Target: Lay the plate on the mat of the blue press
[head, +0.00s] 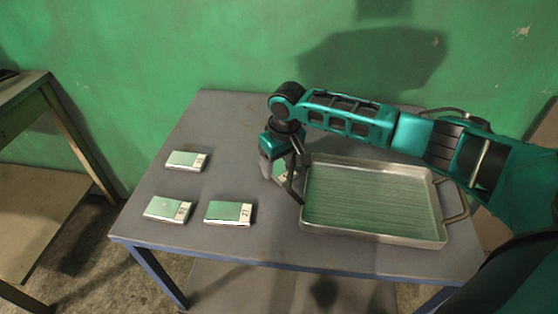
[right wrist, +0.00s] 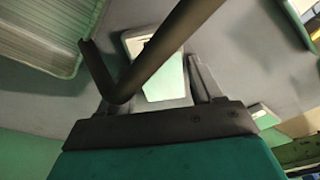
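Several small flat plates with pale green tops and white labels lie on the grey table: one at the back left (head: 186,160), one at the front left (head: 167,209) and one at the front middle (head: 229,212). In the right wrist view this plate (right wrist: 165,88) lies beyond the fingers, which stand apart. A dark bent bar, seemingly the tray's handle (right wrist: 150,60), crosses in front of it. No blue press or mat shows. My left gripper is not in view.
A metal tray (head: 375,236) with a ribbed green inside stands at the table's right, close beside my right gripper. The table's (head: 230,125) back left is clear. A wooden bench (head: 35,165) stands apart at the far left. A green wall is behind.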

